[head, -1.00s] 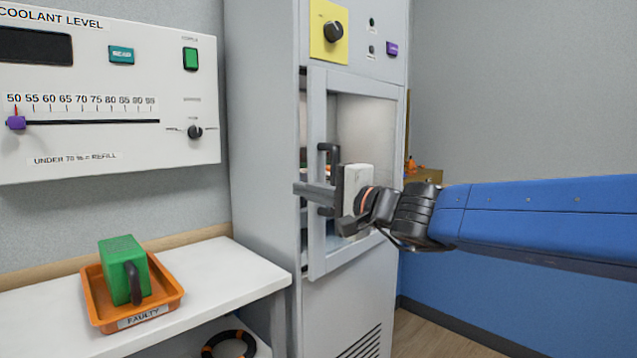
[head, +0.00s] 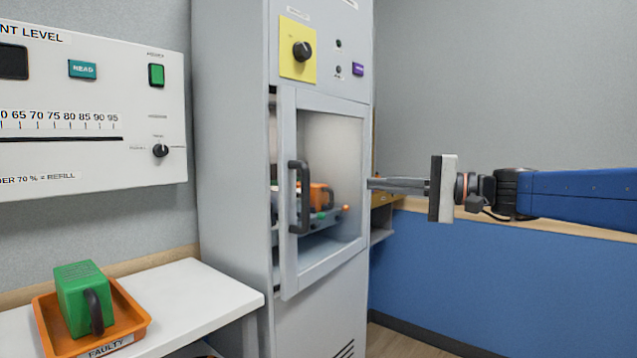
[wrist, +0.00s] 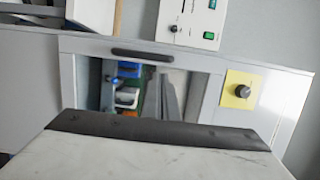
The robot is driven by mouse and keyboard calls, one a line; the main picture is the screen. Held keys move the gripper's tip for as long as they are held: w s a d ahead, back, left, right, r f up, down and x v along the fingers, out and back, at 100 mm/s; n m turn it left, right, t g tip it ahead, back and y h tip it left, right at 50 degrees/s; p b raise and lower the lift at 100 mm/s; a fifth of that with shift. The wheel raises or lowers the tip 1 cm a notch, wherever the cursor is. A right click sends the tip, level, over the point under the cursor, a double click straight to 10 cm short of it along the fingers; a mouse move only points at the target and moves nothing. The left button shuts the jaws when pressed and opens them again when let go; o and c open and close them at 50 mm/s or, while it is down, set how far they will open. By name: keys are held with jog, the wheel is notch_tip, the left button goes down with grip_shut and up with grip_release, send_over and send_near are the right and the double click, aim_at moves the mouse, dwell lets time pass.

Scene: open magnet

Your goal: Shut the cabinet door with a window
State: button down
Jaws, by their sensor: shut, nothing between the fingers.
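The cabinet door with a window (head: 288,240) stands slightly ajar in the head view. Its left, handle side sits out from the cabinet front, with a narrow gap behind it. Its dark handle (head: 299,197) is upright on the left frame. In the wrist view, the door's handle (wrist: 142,55) shows above the window. My gripper (head: 372,184) is shut and empty, pointing left, with its tips at the cabinet's right edge in the picture, away from the handle.
The grey cabinet (head: 232,150) has a yellow knob panel (head: 297,68) above the door. Inside are orange and green items on a shelf. A white table (head: 190,300) with an orange tray (head: 135,322) and green block (head: 80,295) is at left. A coolant panel (head: 90,155) hangs on the wall.

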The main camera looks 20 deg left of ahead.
aim_at(307, 174)
jog(key=w+a, duration=0.1)
jog(key=a, duration=1.2)
jog(key=shift+w+a, duration=0.15)
jog(key=shift+w, duration=0.15)
jog(key=a, duration=0.2)
jog(key=w+a, duration=0.1)
jog(key=a, duration=0.1)
jog(key=shift+a+r, duration=0.1)
jog(key=shift+r, duration=0.1)
